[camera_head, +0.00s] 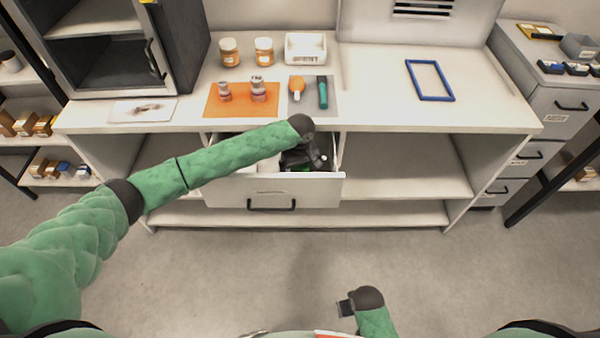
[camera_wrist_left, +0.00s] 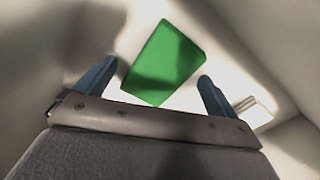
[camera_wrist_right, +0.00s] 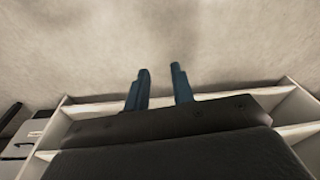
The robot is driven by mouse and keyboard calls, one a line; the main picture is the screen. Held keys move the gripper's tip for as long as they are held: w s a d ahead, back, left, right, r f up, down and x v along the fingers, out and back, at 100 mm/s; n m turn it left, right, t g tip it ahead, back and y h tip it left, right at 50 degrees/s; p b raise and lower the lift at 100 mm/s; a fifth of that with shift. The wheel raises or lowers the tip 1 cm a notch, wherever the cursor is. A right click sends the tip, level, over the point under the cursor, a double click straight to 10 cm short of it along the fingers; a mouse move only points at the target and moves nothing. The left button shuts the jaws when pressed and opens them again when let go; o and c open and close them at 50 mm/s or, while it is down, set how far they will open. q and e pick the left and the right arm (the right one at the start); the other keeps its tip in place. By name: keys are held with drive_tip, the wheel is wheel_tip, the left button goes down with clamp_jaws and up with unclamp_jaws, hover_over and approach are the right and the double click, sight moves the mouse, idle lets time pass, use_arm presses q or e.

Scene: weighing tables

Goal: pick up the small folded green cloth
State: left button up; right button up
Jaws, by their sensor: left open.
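The small folded green cloth (camera_wrist_left: 165,55) lies in the open drawer (camera_head: 240,190). In the left wrist view it sits between and just beyond my left gripper's fingertips (camera_wrist_left: 158,72), tilted, with a shadow across its lower part. The left gripper is open, with a finger on each side, and nothing is held. My right gripper (camera_head: 345,306) is in front of the bench, low in the head view. In the right wrist view its fingers (camera_wrist_right: 160,70) are apart and empty.
The drawer walls stand close around my left gripper. A small white object (camera_wrist_left: 254,111) lies near the right finger. On the bench top above are an orange mat (camera_head: 212,112), a grey mat (camera_head: 310,112), jars (camera_head: 229,52), a white tray (camera_head: 305,61) and a blue frame (camera_head: 430,98).

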use_arm(q)
drive_tip(key=c, duration=1)
drive_tip(key=shift+r, duration=0.1)
use_arm(e)
drive_tip(key=shift+s, duration=0.1)
use_arm(q)
drive_tip(key=shift+r, duration=0.35)
wheel_tip(320, 180, up, 9)
drive_tip(key=shift+r+b, duration=0.1)
drive_tip(key=shift+b, duration=1.05)
drive_tip(key=shift+r+b, duration=1.05)
drive_tip(key=shift+r, duration=7.9)
use_arm(e)
wheel_tip(320, 180, up, 18)
drive_tip(key=shift+s+a, duration=0.2)
drive_tip(key=shift+s, duration=0.15)
use_arm(q)
drive_tip(key=shift+o, duration=0.2)
use_arm(e)
drive_tip(key=shift+r, duration=0.1)
